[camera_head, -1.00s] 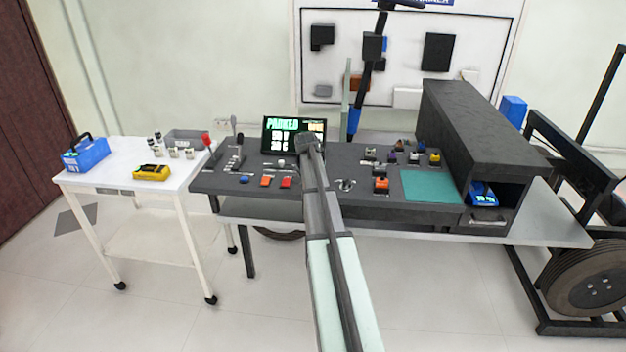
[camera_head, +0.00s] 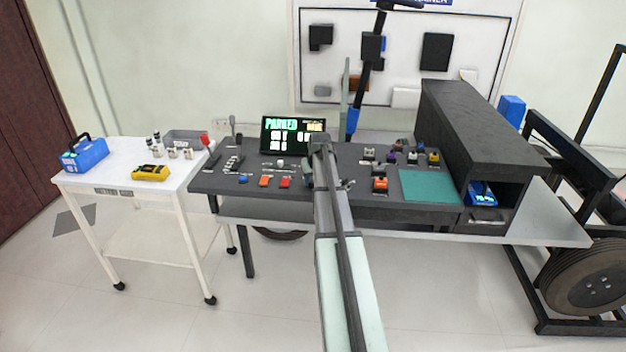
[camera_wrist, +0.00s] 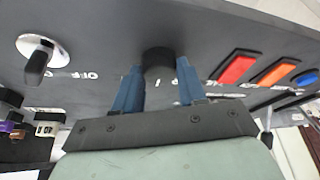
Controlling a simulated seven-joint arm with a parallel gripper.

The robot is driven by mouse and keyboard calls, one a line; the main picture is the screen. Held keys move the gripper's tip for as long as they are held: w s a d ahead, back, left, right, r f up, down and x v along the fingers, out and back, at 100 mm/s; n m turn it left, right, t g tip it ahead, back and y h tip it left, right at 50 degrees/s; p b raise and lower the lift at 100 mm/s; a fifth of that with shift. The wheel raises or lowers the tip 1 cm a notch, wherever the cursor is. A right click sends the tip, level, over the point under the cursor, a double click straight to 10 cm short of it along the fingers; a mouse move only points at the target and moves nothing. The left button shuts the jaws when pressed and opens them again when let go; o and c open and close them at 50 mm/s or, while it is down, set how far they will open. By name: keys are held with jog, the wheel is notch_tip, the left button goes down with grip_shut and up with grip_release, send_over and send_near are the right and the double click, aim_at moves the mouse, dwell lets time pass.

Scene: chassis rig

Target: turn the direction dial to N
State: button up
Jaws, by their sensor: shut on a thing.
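The direction dial (camera_wrist: 158,62) is a round black knob on the dark console, seen in the wrist view. My gripper (camera_wrist: 157,70) has its two blue fingers on either side of this knob and is shut on it. White markings lie on the panel around the knob, partly behind the fingers. I cannot read them or tell which letter the dial points at. In the head view my own arm hides the dial and most of the gripper.
A silver key switch (camera_wrist: 40,55) with a black handle sits beside the dial, marked OFF. On the other side are a red rocker (camera_wrist: 238,68), an orange rocker (camera_wrist: 276,71) and a blue button (camera_wrist: 306,77).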

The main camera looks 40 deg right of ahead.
dwell(0.3)
jog(key=o, duration=1.1)
jog(key=shift+c, duration=0.2)
jog(key=shift+r, duration=0.1)
jog(key=v, duration=1.3)
jog(key=shift+r, duration=0.25)
jog(key=shift+s, duration=0.15)
